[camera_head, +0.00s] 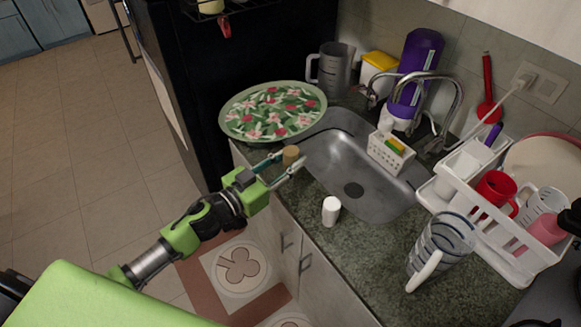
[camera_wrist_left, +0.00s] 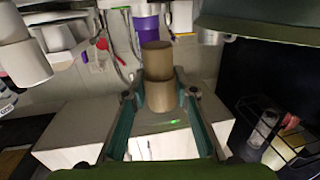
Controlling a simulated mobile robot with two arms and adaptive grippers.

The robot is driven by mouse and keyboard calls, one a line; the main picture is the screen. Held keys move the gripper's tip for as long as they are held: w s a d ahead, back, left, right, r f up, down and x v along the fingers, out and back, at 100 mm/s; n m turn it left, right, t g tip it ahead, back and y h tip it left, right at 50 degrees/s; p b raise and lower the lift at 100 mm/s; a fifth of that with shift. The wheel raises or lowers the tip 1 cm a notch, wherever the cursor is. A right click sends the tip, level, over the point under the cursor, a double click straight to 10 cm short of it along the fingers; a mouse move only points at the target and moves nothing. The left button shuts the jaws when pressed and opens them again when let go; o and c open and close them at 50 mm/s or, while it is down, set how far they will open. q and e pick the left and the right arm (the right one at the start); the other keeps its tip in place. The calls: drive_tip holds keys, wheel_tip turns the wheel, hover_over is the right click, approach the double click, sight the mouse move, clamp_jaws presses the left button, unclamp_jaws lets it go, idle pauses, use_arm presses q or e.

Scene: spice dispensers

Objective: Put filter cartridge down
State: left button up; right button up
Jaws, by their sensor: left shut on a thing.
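My left gripper (camera_head: 288,164) reaches in from the left and is shut on a tan cylinder, which I take to be the filter cartridge (camera_head: 290,154). The gripper holds it near the front left rim of the sink. In the left wrist view, the tan cartridge (camera_wrist_left: 158,62) stands up between the two fingers (camera_wrist_left: 159,97). My right gripper is not clearly seen.
A steel sink (camera_head: 345,168) is set in the green stone counter (camera_head: 350,250). A white cylinder (camera_head: 331,210) stands on the front counter. A floral plate (camera_head: 272,112) lies at the back left. A glass pitcher (camera_head: 440,250) and a white dish rack (camera_head: 500,235) stand to the right.

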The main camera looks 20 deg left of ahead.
use_arm(q)
drive_tip(key=shift+w+a+f, duration=0.25)
drive_tip(key=shift+w+f, duration=0.6)
drive_tip(key=shift+f, duration=0.2)
wheel_tip(320, 180, down, 3)
drive_tip(key=shift+w, duration=0.1)
drive_tip(key=shift+f, duration=0.15)
drive_tip(key=shift+f, duration=0.2)
drive_tip(key=o, duration=1)
drive_tip(key=shift+o, duration=0.2)
drive_tip(key=shift+r, duration=0.15)
